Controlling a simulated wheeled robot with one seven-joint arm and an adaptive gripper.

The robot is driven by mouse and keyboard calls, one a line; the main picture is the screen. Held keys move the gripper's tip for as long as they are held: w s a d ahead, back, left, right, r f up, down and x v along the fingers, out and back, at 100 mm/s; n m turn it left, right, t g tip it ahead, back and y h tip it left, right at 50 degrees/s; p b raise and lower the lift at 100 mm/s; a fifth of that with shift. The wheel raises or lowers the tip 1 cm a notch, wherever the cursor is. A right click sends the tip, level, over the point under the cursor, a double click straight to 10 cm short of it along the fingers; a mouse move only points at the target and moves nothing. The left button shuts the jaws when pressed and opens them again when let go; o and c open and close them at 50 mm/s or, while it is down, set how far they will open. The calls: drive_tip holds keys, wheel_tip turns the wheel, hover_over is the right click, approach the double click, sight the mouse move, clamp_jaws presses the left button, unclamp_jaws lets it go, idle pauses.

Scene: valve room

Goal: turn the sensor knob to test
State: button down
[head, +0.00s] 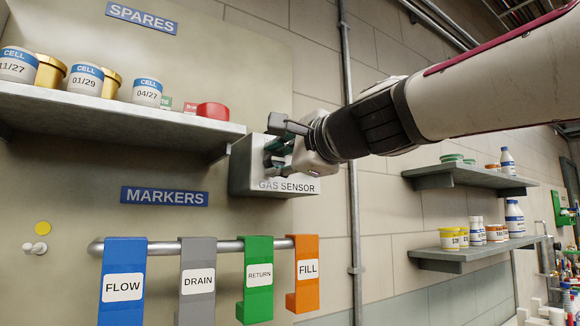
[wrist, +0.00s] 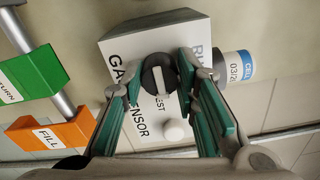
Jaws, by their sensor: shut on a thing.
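The gas sensor (head: 285,184) is a light grey box on the wall in the head view; it also shows tilted in the wrist view (wrist: 125,45). Its dark round sensor knob (wrist: 157,72) sits on the front face, with a light mark across it that appears to run toward lettering reading "EST". Part of another label, "RU", shows at the upper right. My gripper (wrist: 160,65) is at the box front, its green-padded fingers shut on the knob from both sides. In the head view my gripper (head: 284,146) hides the knob.
A white round button (wrist: 175,130) sits below the knob. The spares shelf (head: 120,112) is left of the sensor. The marker rail (head: 168,246) with hanging tags, including an orange FILL tag (head: 306,290), runs below.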

drive_tip(key=c, duration=1.2)
unclamp_jaws()
drive_tip(key=shift+c, duration=0.2)
drive_tip(key=shift+d, duration=0.1)
drive_tip(key=shift+s+d, duration=0.2)
drive_tip(key=shift+s, duration=0.15)
drive_tip(key=v, duration=1.1)
